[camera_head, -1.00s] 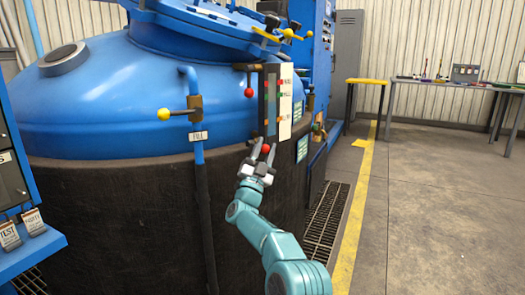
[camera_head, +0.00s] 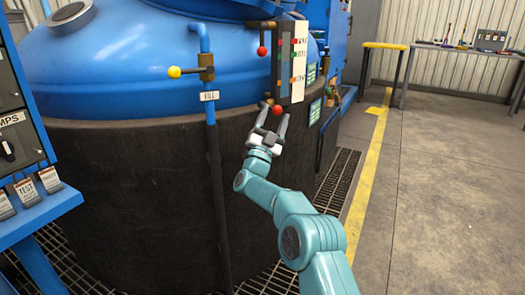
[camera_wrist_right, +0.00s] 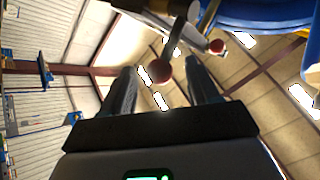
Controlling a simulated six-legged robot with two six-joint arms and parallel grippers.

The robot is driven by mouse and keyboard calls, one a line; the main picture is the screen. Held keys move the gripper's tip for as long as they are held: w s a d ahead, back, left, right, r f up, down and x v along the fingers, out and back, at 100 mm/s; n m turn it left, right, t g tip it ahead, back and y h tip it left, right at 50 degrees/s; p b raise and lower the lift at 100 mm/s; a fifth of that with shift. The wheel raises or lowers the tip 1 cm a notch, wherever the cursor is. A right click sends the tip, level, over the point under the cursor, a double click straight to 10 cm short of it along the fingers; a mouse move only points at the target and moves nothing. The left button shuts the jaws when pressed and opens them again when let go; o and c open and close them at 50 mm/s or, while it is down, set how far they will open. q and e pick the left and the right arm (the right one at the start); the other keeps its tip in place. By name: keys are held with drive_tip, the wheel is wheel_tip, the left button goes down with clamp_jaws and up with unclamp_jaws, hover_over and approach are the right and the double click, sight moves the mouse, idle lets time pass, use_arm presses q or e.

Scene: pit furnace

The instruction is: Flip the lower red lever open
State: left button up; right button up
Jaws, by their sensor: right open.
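The lower red lever's round red knob (camera_head: 277,111) is at the foot of the gauge panel on the blue vessel. My right gripper (camera_head: 275,113) is open, its fingertips on either side of the knob, coming from below. In the right wrist view the knob (camera_wrist_right: 159,71) lies between the tips of the open fingers (camera_wrist_right: 160,80), with gaps at both sides. Its stem (camera_wrist_right: 179,38) runs up and right to a pale fitting. The upper red lever's knob (camera_head: 262,51) hangs above; it also shows in the wrist view (camera_wrist_right: 217,46). My left gripper is out of view.
A yellow-knobbed lever (camera_head: 175,72) sits on the FILL pipe (camera_head: 210,120) to the left. The gauge panel (camera_head: 300,60) rises just above my gripper. A blue control cabinet (camera_head: 45,205) stands at the left edge. The floor at the right (camera_head: 435,190) is clear.

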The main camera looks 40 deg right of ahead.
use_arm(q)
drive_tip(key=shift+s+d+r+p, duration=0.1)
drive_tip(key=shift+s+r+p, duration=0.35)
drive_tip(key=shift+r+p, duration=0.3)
use_arm(e)
drive_tip(key=v, duration=1.3)
drive_tip(key=shift+a+f, duration=0.2)
drive_tip(key=shift+a, duration=0.05)
drive_tip(key=shift+s, duration=0.1)
